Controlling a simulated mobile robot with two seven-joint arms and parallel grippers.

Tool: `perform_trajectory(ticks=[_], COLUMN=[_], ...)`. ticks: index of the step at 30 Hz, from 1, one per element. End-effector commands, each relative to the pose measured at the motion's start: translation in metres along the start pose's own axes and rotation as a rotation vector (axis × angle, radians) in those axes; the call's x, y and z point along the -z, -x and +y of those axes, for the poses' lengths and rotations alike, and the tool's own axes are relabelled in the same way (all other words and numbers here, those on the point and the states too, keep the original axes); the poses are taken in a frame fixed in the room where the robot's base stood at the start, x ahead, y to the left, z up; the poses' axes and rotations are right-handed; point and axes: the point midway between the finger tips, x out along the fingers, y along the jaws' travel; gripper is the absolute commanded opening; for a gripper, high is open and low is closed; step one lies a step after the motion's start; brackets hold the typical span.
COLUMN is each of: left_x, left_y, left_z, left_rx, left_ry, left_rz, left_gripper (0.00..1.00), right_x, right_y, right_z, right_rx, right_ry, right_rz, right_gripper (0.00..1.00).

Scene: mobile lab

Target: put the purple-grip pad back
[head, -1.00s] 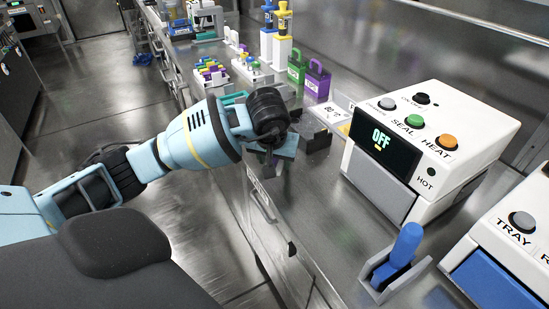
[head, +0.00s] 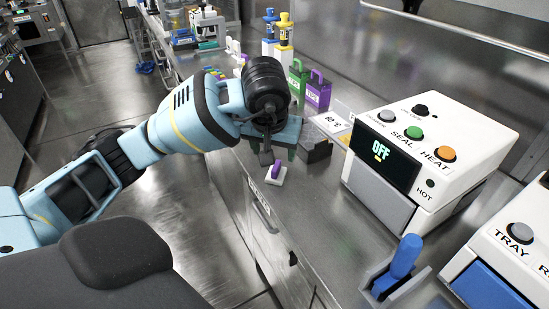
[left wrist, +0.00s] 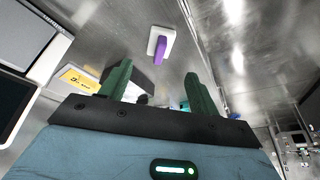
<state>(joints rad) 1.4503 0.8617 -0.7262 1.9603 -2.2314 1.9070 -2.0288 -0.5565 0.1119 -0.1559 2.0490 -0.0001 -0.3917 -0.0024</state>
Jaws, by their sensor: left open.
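The purple-grip pad (head: 276,173), a small white square with an upright purple grip, rests on the steel bench near its front edge. It also shows in the left wrist view (left wrist: 160,43), beyond the fingertips and between their lines. My left gripper (head: 284,152) is open and empty, just behind the pad in the head view and apart from it. Its two green fingers (left wrist: 157,82) stand wide apart in the left wrist view. A dark grey open holder (head: 316,150) stands right of the gripper, partly hidden by it. My right gripper is not in view.
A white sealer box (head: 430,150) reading OFF stands at the right. A blue-handled tool (head: 405,257) sits in a grey holder in front. A yellow-and-white card (head: 333,122), green and purple tagged blocks (head: 318,92) and bottles stand behind the gripper. Bench in front of the pad is clear.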

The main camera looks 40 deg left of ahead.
Motion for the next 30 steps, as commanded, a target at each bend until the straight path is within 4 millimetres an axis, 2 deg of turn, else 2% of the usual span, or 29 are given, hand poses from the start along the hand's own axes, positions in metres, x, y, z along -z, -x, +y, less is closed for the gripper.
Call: perform_trajectory(ticks=[3,7,30], left_x=[0.001,0.000,0.000], left_y=[0.016,0.023,0.025], left_z=[0.000,0.000,0.000], left_rx=[-0.001,-0.001,0.000], left_ry=[-0.001,0.000,0.000], left_rz=[0.002,0.001,0.000], left_gripper=[0.62,0.62,0.62], right_x=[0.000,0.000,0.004], right_y=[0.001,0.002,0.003], right_z=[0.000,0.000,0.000], right_rx=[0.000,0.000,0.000], right_ry=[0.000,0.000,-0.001], right_rz=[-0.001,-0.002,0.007], right_gripper=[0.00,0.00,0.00])
